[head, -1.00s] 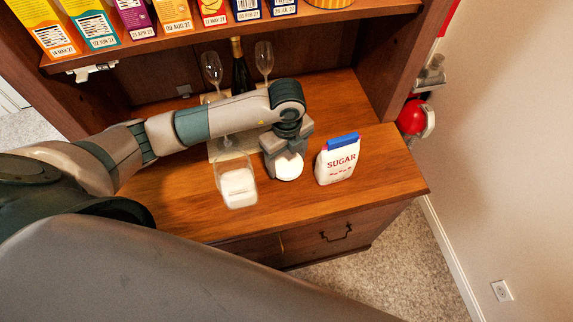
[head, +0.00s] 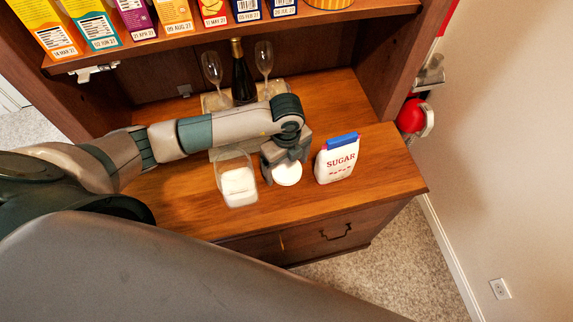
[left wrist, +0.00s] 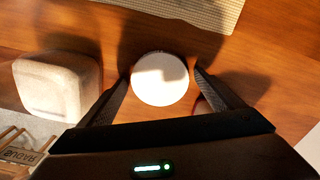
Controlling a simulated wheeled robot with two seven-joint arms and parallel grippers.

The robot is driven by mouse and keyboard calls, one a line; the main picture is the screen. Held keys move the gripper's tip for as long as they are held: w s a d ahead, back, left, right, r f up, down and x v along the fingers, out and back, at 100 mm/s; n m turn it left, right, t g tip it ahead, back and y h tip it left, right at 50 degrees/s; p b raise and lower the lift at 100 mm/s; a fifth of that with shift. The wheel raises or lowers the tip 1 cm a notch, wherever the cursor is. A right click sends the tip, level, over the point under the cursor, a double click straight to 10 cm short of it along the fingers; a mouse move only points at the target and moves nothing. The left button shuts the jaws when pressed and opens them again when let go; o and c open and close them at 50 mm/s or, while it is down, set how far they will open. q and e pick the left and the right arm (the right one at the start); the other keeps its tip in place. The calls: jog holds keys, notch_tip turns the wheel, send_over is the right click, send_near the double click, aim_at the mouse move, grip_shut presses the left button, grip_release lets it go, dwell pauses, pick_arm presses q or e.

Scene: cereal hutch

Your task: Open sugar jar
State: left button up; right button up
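The sugar jar (head: 238,184) is a clear squarish container with white sugar inside, standing on the wooden counter. Its top shows no lid on it. It also shows at the left of the left wrist view (left wrist: 60,85). The round white lid (head: 287,174) is beside the jar, to its right. My left gripper (head: 285,158) points down over the lid. The lid is at or just above the counter; I cannot tell which. My right gripper is out of view.
A sugar bag (head: 337,160) with a blue top stands right of the lid. Behind my arm are a dark bottle (head: 242,80) and two glasses (head: 212,68) (head: 264,60) by a woven mat (left wrist: 185,12). Cereal boxes line the shelf above. The counter's front right is clear.

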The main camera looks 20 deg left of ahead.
aim_at(287, 169)
pick_arm(q)
jog(key=shift+r, duration=0.35)
notch_tip(287, 169, up, 12)
jog(key=b, duration=0.3)
jog(key=shift+f, duration=0.2)
dwell(0.6)
